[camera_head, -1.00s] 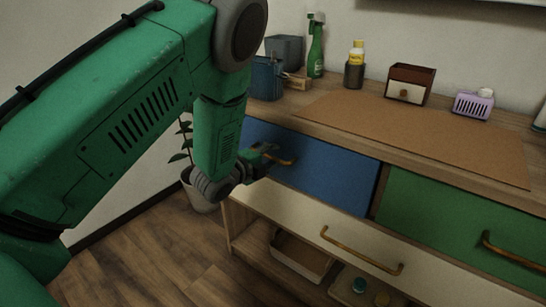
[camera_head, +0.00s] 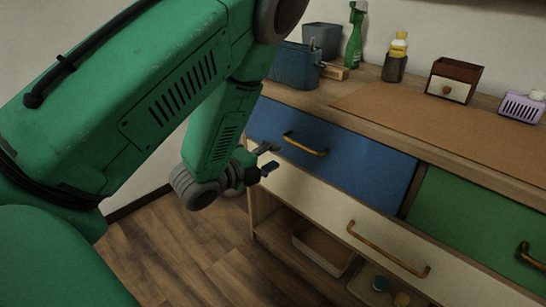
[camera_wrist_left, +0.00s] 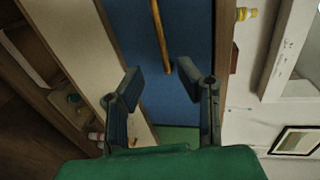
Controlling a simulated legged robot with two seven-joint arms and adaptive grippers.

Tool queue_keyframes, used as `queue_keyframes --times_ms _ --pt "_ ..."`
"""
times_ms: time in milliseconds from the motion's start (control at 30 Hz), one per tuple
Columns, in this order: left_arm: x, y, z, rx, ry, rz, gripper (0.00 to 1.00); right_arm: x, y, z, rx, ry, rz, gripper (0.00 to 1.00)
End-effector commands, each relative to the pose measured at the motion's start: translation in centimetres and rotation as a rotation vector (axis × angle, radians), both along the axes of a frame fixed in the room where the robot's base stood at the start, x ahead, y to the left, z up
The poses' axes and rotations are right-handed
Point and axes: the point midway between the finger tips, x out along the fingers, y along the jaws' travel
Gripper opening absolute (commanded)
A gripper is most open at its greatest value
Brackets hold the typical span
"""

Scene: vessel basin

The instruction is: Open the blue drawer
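The blue drawer (camera_head: 355,165) is the upper left drawer of the wooden cabinet, and its front looks shut. Its brass bar handle (camera_head: 306,146) is fully visible in the head view. My left gripper (camera_head: 268,157) is in front of the drawer's left part, left of the handle and apart from it. In the left wrist view the gripper (camera_wrist_left: 160,78) has its two fingers spread with nothing between them. The blue front (camera_wrist_left: 182,105) lies beyond the fingers, and the handle (camera_wrist_left: 160,38) ends just beyond the gap between the fingertips. My right gripper is not seen.
A cream drawer (camera_head: 325,205) with a brass handle (camera_head: 385,250) is below, and a green drawer (camera_head: 465,215) is to the right. The top holds blue bins (camera_head: 294,66), a spray bottle (camera_head: 355,38), a small drawer box (camera_head: 453,80) and a purple basket (camera_head: 521,106). Floor is clear at lower left.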

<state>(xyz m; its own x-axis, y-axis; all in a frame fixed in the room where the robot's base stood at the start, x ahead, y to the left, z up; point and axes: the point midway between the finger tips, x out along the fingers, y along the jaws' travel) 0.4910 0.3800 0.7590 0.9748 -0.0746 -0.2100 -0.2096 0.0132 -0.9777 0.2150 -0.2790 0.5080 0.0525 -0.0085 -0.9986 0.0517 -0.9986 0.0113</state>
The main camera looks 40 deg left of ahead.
Motion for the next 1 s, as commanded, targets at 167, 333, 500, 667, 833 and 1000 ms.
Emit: queue_keyframes --times_ms 167,333,500,667,833,1000 --pt "0.0 -0.1 0.1 0.002 0.0 0.0 0.31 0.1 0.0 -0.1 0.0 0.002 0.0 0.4" --pt "0.1 -0.1 0.0 0.001 0.0 0.0 0.31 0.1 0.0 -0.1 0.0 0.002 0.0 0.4" --pt "-0.3 -0.2 -0.7 -0.038 0.038 0.018 0.31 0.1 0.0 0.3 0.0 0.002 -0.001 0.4" --pt "-3.6 -1.5 -6.0 -0.308 0.307 0.179 0.31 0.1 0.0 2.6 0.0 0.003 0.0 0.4" --pt "-12.8 -4.5 -13.2 -0.704 0.715 0.582 0.31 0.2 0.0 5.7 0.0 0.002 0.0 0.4" --pt "-22.0 -7.7 -16.2 -0.928 0.972 1.001 0.31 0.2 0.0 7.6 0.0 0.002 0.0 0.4"
